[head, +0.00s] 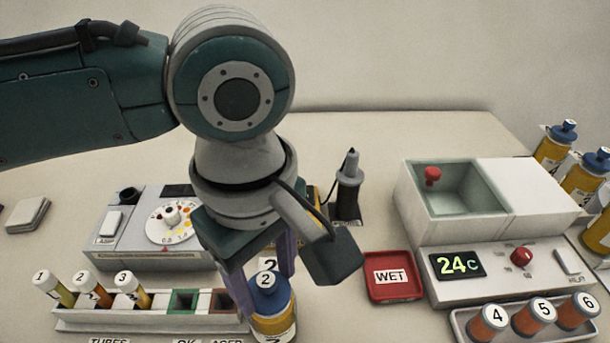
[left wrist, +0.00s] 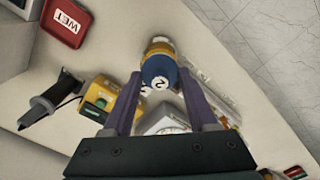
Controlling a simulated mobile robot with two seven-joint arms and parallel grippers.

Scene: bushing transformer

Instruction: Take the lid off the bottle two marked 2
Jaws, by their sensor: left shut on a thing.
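Bottle two (head: 275,327) is a yellow bottle with a white label and stands at the front, right of the tube rack. Its blue lid (head: 268,287), marked 2, sits on top of it. My left gripper (head: 265,283) comes down from above with its two purple fingers on either side of the lid, shut on it. In the left wrist view the lid (left wrist: 160,72) shows between the fingertips with the bottle (left wrist: 158,47) beyond it. The arm and the near finger hide part of the bottle. My right gripper is in neither view.
The tube rack (head: 150,322) with capped tubes is close on the left, below a grey device with a dial (head: 165,222). A red WET tray (head: 393,277) and a bath unit (head: 500,265) are on the right. Several blue-capped bottles (head: 556,143) stand at the far right.

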